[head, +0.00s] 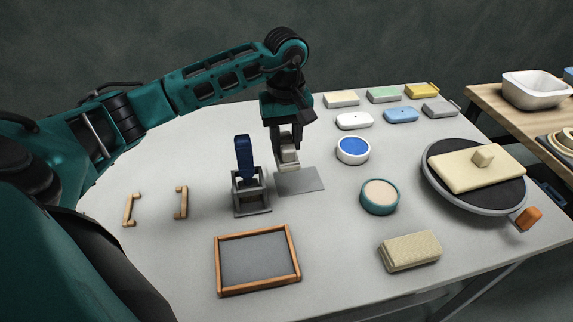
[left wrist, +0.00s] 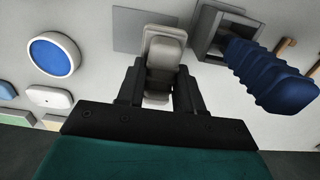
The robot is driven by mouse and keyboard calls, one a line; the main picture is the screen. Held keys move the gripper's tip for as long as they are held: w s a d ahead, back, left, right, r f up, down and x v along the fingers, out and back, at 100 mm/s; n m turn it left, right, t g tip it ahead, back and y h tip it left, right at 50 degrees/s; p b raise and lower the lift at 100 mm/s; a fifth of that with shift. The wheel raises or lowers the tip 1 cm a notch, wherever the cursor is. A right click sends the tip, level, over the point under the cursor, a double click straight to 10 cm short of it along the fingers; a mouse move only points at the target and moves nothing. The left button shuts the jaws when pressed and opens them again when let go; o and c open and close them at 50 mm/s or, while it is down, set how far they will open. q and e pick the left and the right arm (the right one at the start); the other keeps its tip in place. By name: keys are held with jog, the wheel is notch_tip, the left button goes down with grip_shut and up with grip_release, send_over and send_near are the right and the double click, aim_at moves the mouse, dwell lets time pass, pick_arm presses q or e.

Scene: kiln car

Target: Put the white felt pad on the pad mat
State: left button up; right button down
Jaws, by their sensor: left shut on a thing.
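My left gripper (head: 288,147) is shut on a pale, off-white block with a narrower grip part, which looks to be the white felt pad (head: 288,159). In the left wrist view the pad (left wrist: 163,55) sits between the two fingers (left wrist: 160,88). A flat grey square, which looks to be the pad mat (head: 303,182), lies on the table just below and in front of the pad. The mat also shows in the left wrist view (left wrist: 128,30), partly hidden by the pad. The pad seems to hang near the mat's far edge; its exact height is unclear. My right gripper is out of view.
A grey holder (head: 252,199) with an upright blue ribbed handle (head: 244,158) stands close left of the mat. A white pot with blue inside (head: 353,150) and a teal-rimmed pot (head: 379,197) are right. A wood-framed tray (head: 291,270) lies in front.

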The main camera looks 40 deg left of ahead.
aim_at(286, 140)
pick_arm(q)
jog(key=shift+f, duration=3.8)
jog(key=shift+f, duration=0.1)
jog(key=o, duration=0.9)
jog(key=shift+o, duration=0.2)
notch_tip(286, 140, up, 12)
jog(key=shift+r, duration=0.1)
jog(key=shift+s, duration=0.1)
